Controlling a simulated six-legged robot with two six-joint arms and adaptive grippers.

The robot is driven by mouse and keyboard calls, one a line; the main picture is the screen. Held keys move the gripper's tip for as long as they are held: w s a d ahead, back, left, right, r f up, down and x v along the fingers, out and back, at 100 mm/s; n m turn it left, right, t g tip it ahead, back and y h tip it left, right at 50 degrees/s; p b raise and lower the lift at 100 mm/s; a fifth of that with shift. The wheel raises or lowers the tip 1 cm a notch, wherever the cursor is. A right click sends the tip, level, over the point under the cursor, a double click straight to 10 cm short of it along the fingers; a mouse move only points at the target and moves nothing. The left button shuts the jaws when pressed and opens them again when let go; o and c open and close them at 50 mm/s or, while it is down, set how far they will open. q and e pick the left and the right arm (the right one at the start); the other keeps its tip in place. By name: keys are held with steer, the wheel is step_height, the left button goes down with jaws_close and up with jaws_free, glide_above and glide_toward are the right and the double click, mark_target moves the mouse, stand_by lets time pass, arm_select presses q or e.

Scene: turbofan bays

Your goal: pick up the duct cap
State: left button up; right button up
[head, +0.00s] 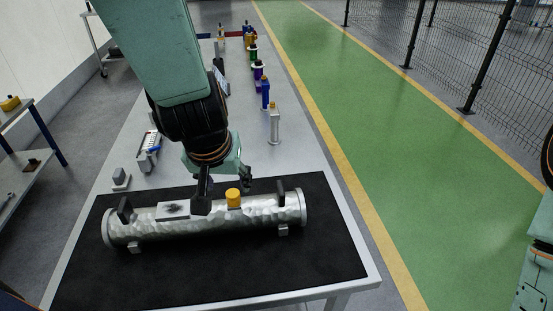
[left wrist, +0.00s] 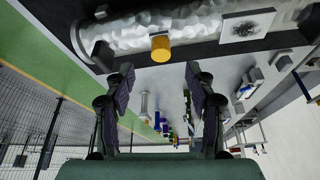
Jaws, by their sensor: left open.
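The duct cap is a small yellow cylinder (head: 233,198) standing up on the top of a dented silver duct (head: 262,212). In the left wrist view the cap (left wrist: 160,48) shows beyond the fingertips, roughly midway between them. My left gripper (head: 224,188) is open and empty close to the cap, with one finger left of it and the other behind it to the right in the head view. Its two fingers also show spread apart in the left wrist view (left wrist: 160,74). I cannot tell the exact gap to the cap. My right gripper is out of view.
The duct lies on a black mat (head: 320,255) and has two dark upright handles and a plate (head: 173,211) with a dark mark. Several coloured bottle-like items stand along the table's right side, behind the mat. A small tray (head: 148,150) sits at the left.

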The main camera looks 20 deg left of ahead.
mark_target(231, 194)
arm_select(q)
steer(key=b+x, duration=0.1)
steer(key=x, duration=0.5)
steer(key=shift+w+a+f, duration=0.2)
steer(key=shift+w+f, duration=0.1)
steer(key=shift+d+f, duration=0.1)
steer(key=shift+d, duration=0.05)
steer(key=shift+w, duration=0.1)
steer(key=shift+w+a+f, duration=0.1)
steer(key=shift+a, duration=0.15)
steer(key=c, duration=0.3)
steer(key=shift+d, duration=0.15)
steer(key=c, duration=0.6)
